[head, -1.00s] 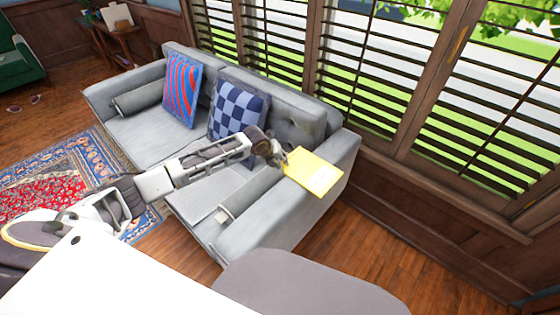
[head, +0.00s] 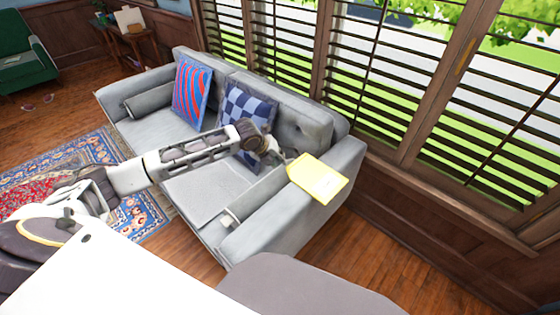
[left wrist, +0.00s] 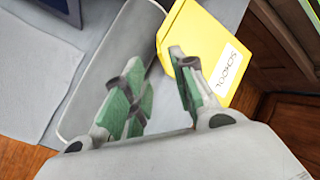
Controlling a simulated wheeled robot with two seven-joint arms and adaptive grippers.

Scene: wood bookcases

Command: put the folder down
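The yellow folder (head: 317,179) lies flat on the right armrest of the grey sofa (head: 285,215). In the left wrist view the folder (left wrist: 205,40) shows a white label reading "SCHOOL". My left gripper (head: 285,157) is at the folder's left edge in the head view. In the left wrist view the gripper's green-padded fingers (left wrist: 158,65) are spread apart with nothing between them. The right finger overlaps the folder's near edge in the picture; whether it touches cannot be told. My right gripper is not in view.
A checkered cushion (head: 246,112) and a red-and-blue cushion (head: 190,92) lean on the sofa back. Shuttered windows (head: 400,90) stand behind the sofa. A patterned rug (head: 75,170) lies at left, and bare wood floor (head: 375,240) shows at right.

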